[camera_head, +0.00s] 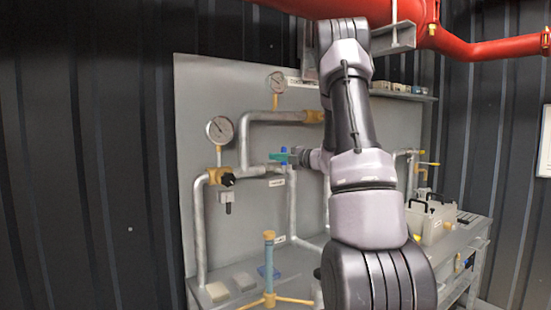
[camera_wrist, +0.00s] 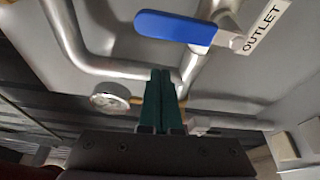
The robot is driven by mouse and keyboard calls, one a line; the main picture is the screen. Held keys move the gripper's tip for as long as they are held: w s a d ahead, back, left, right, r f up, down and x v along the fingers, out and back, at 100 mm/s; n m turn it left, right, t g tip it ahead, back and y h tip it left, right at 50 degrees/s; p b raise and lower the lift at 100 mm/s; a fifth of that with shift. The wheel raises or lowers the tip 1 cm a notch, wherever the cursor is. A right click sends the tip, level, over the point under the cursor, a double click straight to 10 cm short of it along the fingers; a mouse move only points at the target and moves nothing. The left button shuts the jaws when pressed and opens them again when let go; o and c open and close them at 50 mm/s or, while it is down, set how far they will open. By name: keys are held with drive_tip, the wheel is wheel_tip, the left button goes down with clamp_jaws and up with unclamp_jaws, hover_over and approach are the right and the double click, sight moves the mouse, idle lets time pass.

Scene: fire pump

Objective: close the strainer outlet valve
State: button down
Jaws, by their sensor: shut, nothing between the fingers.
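The strainer outlet valve has a blue lever handle (camera_wrist: 172,27), seen large at the top of the wrist view beside a white label (camera_wrist: 265,25) reading OUTLET. In that picture the lever extends left from its pivot and passes in front of a grey pipe. My gripper (camera_wrist: 165,75) has green fingers pressed together with nothing between them. Its fingertips are below the lever in the wrist view, apart from it in the picture. In the head view my gripper (camera_head: 279,157) is close to the blue lever (camera_head: 284,149), at the pipework; contact cannot be told there.
A grey panel (camera_head: 235,90) carries pipes and two gauges, one at upper left (camera_head: 219,130). A black-handled yellow valve (camera_head: 222,177) is to the left. A yellow-topped post (camera_head: 269,250) stands on the bench below. A red pipe (camera_head: 480,48) runs overhead. Grey cases (camera_head: 433,222) stand right.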

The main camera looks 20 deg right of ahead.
drive_tip(key=v, duration=1)
drive_tip(key=shift+f, duration=0.2)
drive_tip(key=s+a+r+n+g+y, duration=0.1)
drive_tip(key=s+a+r+n+g, duration=0.1)
drive_tip(key=s+a+n+g, duration=0.6)
drive_tip(key=s+a+r+n+g, duration=0.1)
drive_tip(key=s+a+n, duration=0.5)
drive_tip(key=a+n, duration=0.6)
drive_tip(key=s+r+n+t+h, duration=0.1)
drive_tip(key=s+n+h, duration=0.6)
drive_tip(key=s+n, duration=0.7)
drive_tip(key=n, duration=0.9)
drive_tip(key=shift+s+a+h, duration=0.3)
drive_tip(key=shift+h, duration=0.1)
drive_tip(key=shift+d, duration=0.1)
